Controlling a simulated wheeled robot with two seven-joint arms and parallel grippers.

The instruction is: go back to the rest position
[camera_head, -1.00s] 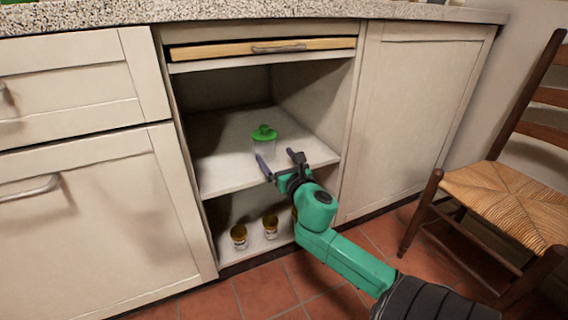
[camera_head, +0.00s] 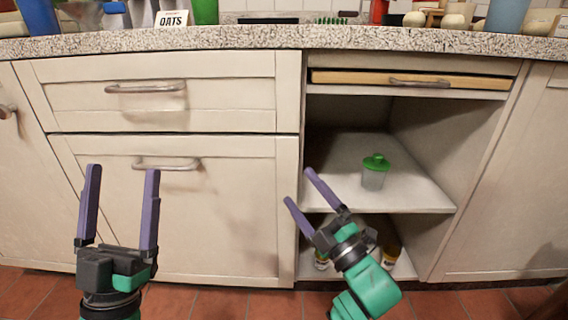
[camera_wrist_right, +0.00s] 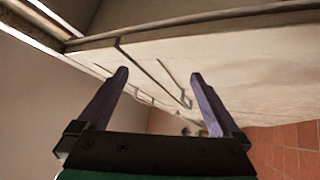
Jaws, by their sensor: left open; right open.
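My left gripper (camera_head: 121,205) is open and empty, pointing up in front of the lower left cabinet door. My right gripper (camera_head: 298,188) is open and empty, tilted up and to the left in front of the open cabinet's left edge. It also shows in the right wrist view (camera_wrist_right: 158,80), with nothing between its fingers. A clear cup with a green lid (camera_head: 374,172) stands upright on the cabinet's middle shelf (camera_head: 410,193), apart from my right gripper.
Two small jars stand on the bottom shelf, one at the left (camera_head: 321,260) and one at the right (camera_head: 391,252), both partly hidden by my right gripper and arm. The speckled counter (camera_head: 250,43) above holds several items. A wooden drawer front (camera_head: 410,80) tops the open cabinet.

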